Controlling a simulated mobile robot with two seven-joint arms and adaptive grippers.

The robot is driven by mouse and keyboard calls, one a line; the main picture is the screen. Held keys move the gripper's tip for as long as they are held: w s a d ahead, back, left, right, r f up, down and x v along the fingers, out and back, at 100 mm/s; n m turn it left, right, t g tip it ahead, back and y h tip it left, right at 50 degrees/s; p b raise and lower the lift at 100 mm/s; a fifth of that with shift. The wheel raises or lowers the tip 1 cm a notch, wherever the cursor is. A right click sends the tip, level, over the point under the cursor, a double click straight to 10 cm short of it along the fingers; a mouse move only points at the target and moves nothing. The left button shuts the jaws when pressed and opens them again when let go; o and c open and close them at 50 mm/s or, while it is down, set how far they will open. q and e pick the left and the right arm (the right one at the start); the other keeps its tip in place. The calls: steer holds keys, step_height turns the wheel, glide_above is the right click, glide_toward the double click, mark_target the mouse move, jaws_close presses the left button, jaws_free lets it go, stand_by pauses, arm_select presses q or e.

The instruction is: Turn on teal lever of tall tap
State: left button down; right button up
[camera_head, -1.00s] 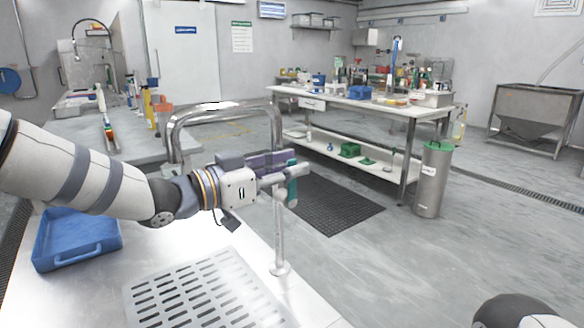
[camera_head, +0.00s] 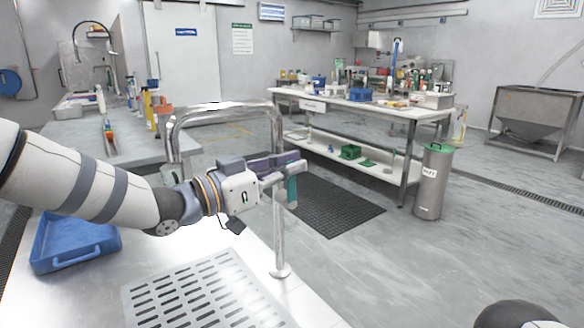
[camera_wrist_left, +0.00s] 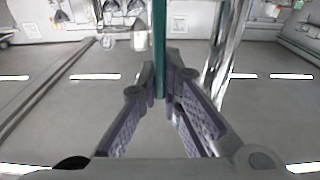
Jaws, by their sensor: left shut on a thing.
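The tall tap (camera_head: 280,240) is a shiny steel pipe. It stands upright on the counter and arches over to the left behind my arm. Its teal lever (camera_head: 292,194) hangs beside the pipe. My left gripper (camera_head: 291,172) is at the lever's upper part, with its purple-padded fingers shut on it. In the left wrist view the teal lever (camera_wrist_left: 159,45) runs upright between the fingertips (camera_wrist_left: 162,78), and the tap's pipe (camera_wrist_left: 221,60) is just to the right. The gripper hides part of the pipe. My right gripper is out of view.
A blue tray (camera_head: 75,243) lies on the counter at the left. A slotted drain plate (camera_head: 205,290) is set in the counter in front of the tap. A steel cylinder with a green lid (camera_head: 432,185) stands on the floor to the right, with open floor between.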

arm_select(q)
steer(key=shift+s+a+f+t+h+b, duration=0.25)
steer(key=shift+s+a+t+h+b, duration=0.25)
steer(key=shift+h+b, duration=0.4)
steer(key=shift+s+a+f+t+h+b, duration=0.25)
steer(key=shift+a+t+h+b, duration=0.3)
steer(key=shift+t+h+b, duration=0.3)
steer(key=shift+s+a+f+t+h+b, duration=0.2)
steer(key=shift+s+a+t+h+b, duration=0.25)
steer(key=shift+h+b, duration=0.45)
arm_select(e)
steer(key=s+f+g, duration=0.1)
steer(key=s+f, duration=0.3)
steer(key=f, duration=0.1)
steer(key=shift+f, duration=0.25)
arm_select(q)
steer(key=shift+a, duration=0.1)
steer(key=c, duration=1.7)
jaws_free()
steer(key=v, duration=1.2)
